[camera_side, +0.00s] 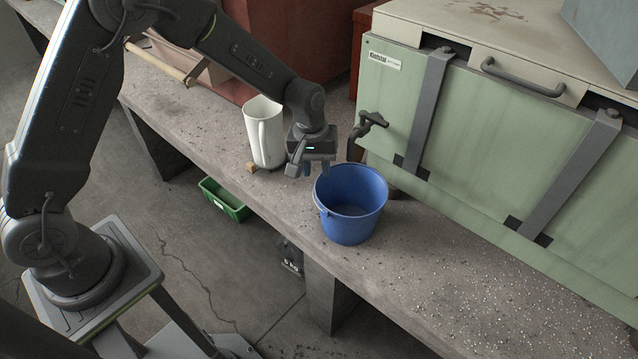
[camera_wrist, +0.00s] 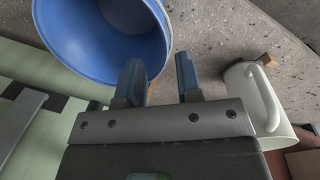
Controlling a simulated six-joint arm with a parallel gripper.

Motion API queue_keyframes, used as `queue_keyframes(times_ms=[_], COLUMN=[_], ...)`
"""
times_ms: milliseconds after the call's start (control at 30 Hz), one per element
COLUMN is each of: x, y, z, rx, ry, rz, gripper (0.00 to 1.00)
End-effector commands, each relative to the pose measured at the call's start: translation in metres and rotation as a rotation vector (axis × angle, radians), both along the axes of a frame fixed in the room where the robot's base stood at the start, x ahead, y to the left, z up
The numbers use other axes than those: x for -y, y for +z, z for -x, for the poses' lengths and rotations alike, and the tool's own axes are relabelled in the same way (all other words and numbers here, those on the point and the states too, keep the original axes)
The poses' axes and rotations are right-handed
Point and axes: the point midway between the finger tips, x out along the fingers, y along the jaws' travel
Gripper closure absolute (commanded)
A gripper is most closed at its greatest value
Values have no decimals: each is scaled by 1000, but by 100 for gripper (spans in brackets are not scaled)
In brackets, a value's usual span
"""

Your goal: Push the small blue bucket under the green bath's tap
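The small blue bucket (camera_side: 350,222) stands upright on the concrete bench, near its front edge. The green bath (camera_side: 470,135) stands behind it, with a dark tap (camera_side: 367,128) at its left end. The tap's outlet is just behind and above the bucket's far rim; how far apart they are is hard to tell. My gripper (camera_side: 310,172) is left of the bucket, near its rim, with nothing between its fingers. In the wrist view the gripper (camera_wrist: 160,82) has its fingers apart; one finger overlaps the edge of the bucket (camera_wrist: 92,40), and contact is unclear.
A white jug (camera_side: 266,140) stands left of my gripper, with a small wooden block (camera_side: 251,167) beside its base. A green crate (camera_side: 224,199) is on the floor below. The bench (camera_side: 470,285) is clear to the bucket's right.

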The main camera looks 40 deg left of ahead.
Motion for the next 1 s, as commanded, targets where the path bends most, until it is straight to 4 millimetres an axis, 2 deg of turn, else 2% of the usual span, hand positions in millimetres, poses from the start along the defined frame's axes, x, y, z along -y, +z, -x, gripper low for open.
queue_keyframes(times_ms=[100,267,767,867,1000], x=[-2,-4,-5,-8,-16], y=[23,40,49,68,114], z=[1,2,4,10,35], rx=[4,1,5,29,94], ry=[0,0,-5,-28,-99], rz=[0,-1,-1,-4,-17], gripper=[67,67,67,67,67])
